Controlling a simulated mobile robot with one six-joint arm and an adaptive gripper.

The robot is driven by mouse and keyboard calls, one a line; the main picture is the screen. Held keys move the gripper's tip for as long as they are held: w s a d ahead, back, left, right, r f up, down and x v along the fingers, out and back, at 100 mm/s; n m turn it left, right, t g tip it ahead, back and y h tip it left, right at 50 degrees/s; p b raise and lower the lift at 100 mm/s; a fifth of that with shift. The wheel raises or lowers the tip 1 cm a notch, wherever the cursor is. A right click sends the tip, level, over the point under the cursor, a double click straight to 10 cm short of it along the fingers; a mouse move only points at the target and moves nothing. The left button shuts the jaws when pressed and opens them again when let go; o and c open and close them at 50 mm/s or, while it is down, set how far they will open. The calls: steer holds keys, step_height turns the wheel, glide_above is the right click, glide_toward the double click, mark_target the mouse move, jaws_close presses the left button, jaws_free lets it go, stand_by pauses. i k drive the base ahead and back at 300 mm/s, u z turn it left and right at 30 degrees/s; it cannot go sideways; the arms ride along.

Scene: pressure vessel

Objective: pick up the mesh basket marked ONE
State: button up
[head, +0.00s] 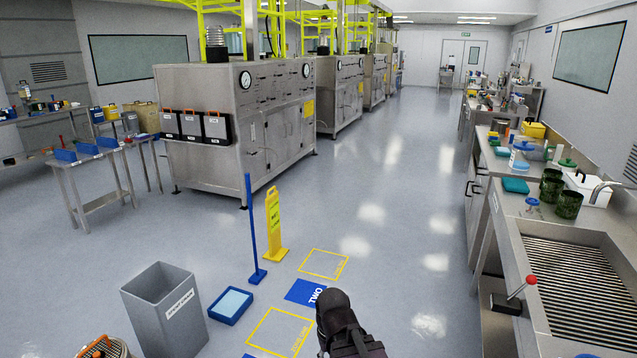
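No basket with a readable mark ONE shows in the head view. A round, ribbed container with an orange handle (103,348) is cut off by the bottom left edge; it may be a mesh basket, but no mark on it can be read. A dark part of my arm, probably my gripper (338,305), reaches up from the bottom edge, right of the blue floor mark TWO (303,291). Its fingers cannot be made out. Nothing is visibly held.
A grey bin (172,325), a blue tray (228,305), a blue post (250,225) and a yellow floor sign (273,225) stand left of my arm. Yellow floor outlines (323,264) lie near. A steel counter with a grated sink (590,290) lines the right. The middle aisle is clear.

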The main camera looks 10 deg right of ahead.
mark_target(569, 203)
steer(key=z, duration=0.35)
steer(key=i, duration=1.65)
steer(key=z, duration=0.6)
steer(key=i, duration=0.75)
steer(key=z, duration=0.6)
steer(key=i, duration=1.3)
steer(key=z, duration=0.35)
